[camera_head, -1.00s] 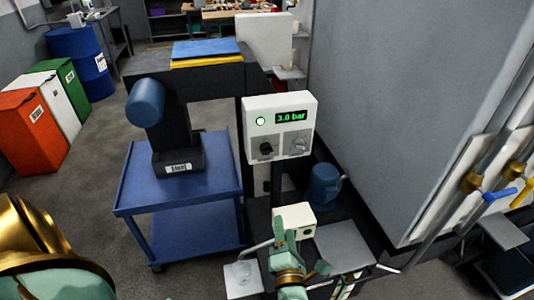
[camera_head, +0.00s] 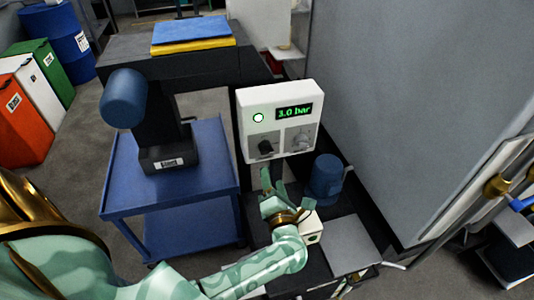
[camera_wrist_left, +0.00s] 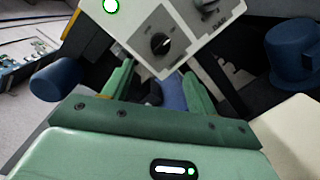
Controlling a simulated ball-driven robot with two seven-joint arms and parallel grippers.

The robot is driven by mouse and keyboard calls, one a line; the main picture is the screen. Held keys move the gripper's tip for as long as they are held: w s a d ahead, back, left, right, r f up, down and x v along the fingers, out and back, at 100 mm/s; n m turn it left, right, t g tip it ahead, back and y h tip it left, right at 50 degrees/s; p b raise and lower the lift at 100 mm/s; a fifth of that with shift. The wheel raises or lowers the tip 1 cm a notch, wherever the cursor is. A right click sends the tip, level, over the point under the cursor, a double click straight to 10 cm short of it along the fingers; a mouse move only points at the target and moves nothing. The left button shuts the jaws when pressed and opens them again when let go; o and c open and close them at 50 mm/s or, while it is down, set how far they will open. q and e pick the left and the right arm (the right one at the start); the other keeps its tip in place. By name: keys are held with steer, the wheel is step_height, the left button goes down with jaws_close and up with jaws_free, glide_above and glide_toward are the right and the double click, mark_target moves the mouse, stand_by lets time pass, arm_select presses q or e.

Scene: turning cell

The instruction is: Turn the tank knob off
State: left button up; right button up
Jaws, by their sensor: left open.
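A white control panel (camera_head: 243,103) has a green lamp (camera_head: 258,118), a display reading 3.0 bar (camera_head: 294,112) and two knobs. The left knob is black (camera_head: 265,147) and the right one is a grey lever-like knob (camera_head: 301,138). Their labels are too small to read, so I cannot tell which is the tank knob. My left gripper (camera_head: 265,182) is open and empty just below the panel, under the black knob. In the left wrist view, the open fingers (camera_wrist_left: 160,87) point towards the panel, with the black knob (camera_wrist_left: 160,43) beyond them. My right gripper is not in view.
A blue cart (camera_head: 205,180) stands left of the panel. A large grey cabinet (camera_head: 400,110) fills the right. Yellow- and blue-handled pipes (camera_head: 497,187) are at far right.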

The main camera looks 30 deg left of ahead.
mark_target(266, 149)
arm_select(q)
steer(key=b+x, duration=0.1)
steer(key=x, duration=1)
steer(key=shift+f, duration=0.1)
steer(key=c, duration=1)
